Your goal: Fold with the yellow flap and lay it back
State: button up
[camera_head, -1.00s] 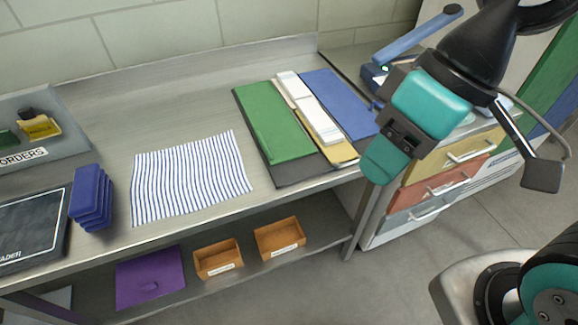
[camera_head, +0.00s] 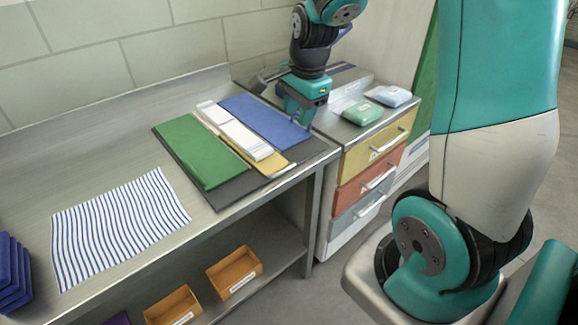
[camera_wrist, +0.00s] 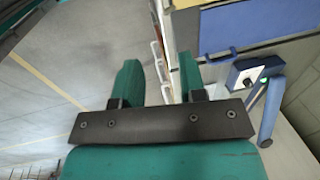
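The folding board lies on the bench, with a dark grey base (camera_head: 240,188), a green flap (camera_head: 200,150) on the left and a blue flap (camera_head: 262,122) on the right. The yellow flap (camera_head: 278,162) shows at the front middle, mostly hidden under a white folded piece (camera_head: 248,139). A second white piece (camera_head: 212,112) lies behind it. My gripper (camera_head: 306,125) points down by the blue flap's right edge; contact cannot be told. In the wrist view the two fingers (camera_wrist: 158,82) are apart, with nothing held between them.
A striped cloth (camera_head: 118,225) lies flat left of the board. A drawer cabinet (camera_head: 375,145) stands right of the bench, with a green pack (camera_head: 362,112) and a pale blue pack (camera_head: 388,96) on top. A device with a blue lever (camera_wrist: 245,75) is close to my gripper.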

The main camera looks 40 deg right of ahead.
aim_at(290, 167)
jog(key=w+f, duration=0.1)
jog(key=f, duration=0.4)
jog(key=w+f+p, duration=0.1)
jog(key=f, duration=0.5)
jog(key=w+f, duration=0.1)
jog(key=f, duration=0.4)
jog(key=shift+f, duration=0.4)
grip_shut()
